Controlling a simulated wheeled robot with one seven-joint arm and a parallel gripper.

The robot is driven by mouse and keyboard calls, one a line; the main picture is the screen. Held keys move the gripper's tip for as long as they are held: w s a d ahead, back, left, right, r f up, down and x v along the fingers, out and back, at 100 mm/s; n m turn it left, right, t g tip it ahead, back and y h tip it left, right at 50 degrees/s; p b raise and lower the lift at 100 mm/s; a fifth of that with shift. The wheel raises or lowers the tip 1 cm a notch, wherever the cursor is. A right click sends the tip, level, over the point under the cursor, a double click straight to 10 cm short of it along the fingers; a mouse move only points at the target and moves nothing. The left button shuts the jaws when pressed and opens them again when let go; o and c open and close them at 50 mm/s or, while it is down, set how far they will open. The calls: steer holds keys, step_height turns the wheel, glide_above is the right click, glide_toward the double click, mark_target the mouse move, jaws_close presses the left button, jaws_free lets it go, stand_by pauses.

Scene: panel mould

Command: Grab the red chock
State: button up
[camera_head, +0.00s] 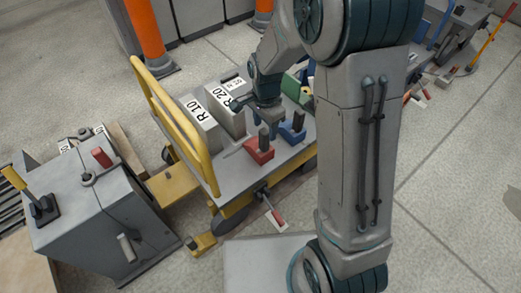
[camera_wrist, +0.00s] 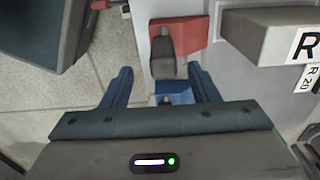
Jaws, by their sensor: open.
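The red chock (camera_head: 259,152) sits on the grey deck of a cart, with a dark upright grip on its top. In the wrist view the red chock (camera_wrist: 188,33) lies at the top middle, beyond my fingertips, with a dark grip near it. My gripper (camera_head: 256,110) is above the deck, just behind the red chock in the head view. In the wrist view my gripper (camera_wrist: 160,72) has its two fingers spread, with no chock held. A blue chock (camera_head: 293,134) stands right of the red one; a blue piece (camera_wrist: 176,91) shows between my fingers, partly hidden.
Grey blocks marked R 10 (camera_head: 197,123) and R 20 (camera_head: 224,113) stand on the deck behind the red chock. The cart's yellow handle (camera_head: 168,115) rises at its left. A grey machine with levers (camera_head: 95,205) stands further left. Bare floor lies right of my arm.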

mark_target(264, 131)
steer(key=f+b, duration=0.1)
steer(key=f, duration=0.1)
steer(key=f+b, duration=0.2)
steer(key=f, duration=0.1)
steer(key=shift+w+f, duration=0.2)
steer(key=shift+f, duration=0.15)
steer(key=shift+a+r, duration=0.1)
steer(key=shift+r, duration=0.05)
jaws_close()
